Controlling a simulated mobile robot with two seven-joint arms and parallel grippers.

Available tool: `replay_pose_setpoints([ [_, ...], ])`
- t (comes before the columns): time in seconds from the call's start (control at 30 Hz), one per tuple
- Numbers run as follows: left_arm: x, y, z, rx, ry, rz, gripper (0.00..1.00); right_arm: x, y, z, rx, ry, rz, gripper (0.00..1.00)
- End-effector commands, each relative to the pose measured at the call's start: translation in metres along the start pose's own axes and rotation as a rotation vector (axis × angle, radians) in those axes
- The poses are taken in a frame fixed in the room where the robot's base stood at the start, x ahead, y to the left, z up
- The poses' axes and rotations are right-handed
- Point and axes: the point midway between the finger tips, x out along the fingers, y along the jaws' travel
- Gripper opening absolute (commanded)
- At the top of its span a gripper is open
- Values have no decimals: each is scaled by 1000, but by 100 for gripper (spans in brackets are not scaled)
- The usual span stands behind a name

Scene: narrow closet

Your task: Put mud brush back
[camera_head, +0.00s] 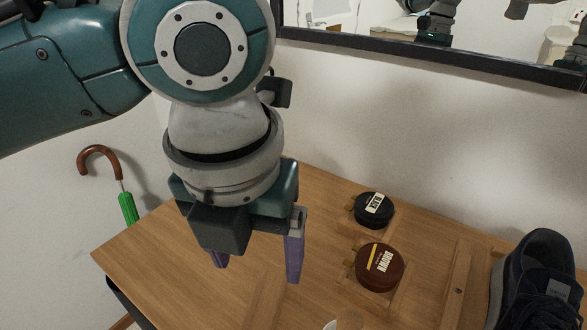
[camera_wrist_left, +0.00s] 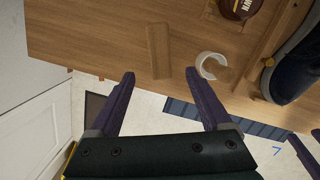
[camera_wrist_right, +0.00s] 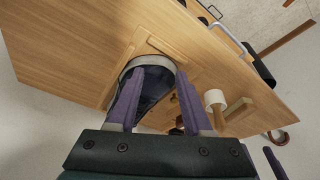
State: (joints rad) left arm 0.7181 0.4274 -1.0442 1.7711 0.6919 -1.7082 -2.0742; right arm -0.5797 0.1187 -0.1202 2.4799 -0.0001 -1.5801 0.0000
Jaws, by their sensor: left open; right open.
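A white round piece with a wooden part, possibly the mud brush (camera_wrist_left: 208,64), lies near the table's front edge in the left wrist view. It also shows in the right wrist view (camera_wrist_right: 214,98), right of the right fingers. In the head view only a pale bit shows at the bottom edge. My left gripper (camera_head: 256,270) is open and empty, pointing down over the table's left part; in its wrist view a plain wooden strip or recess (camera_wrist_left: 158,50) lies beyond the fingertips. My right gripper (camera_wrist_right: 160,76) is open, its fingers in front of a dark shoe (camera_wrist_right: 150,85); contact is unclear.
A black tin (camera_head: 373,208) and a brown tin (camera_head: 379,267) sit on the wooden table (camera_head: 140,250). The dark shoe (camera_head: 540,285) stands at the right. A green umbrella (camera_head: 128,208) leans left of the table. A black-framed mirror (camera_head: 420,52) hangs behind.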

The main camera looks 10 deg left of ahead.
Motion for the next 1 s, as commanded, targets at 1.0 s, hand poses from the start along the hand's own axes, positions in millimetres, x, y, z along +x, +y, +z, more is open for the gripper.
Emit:
replay_pose_setpoints([
  [1.0,4,86,-143,-2900,46,-244,82,0,1,0,-3,-1,3,50],
])
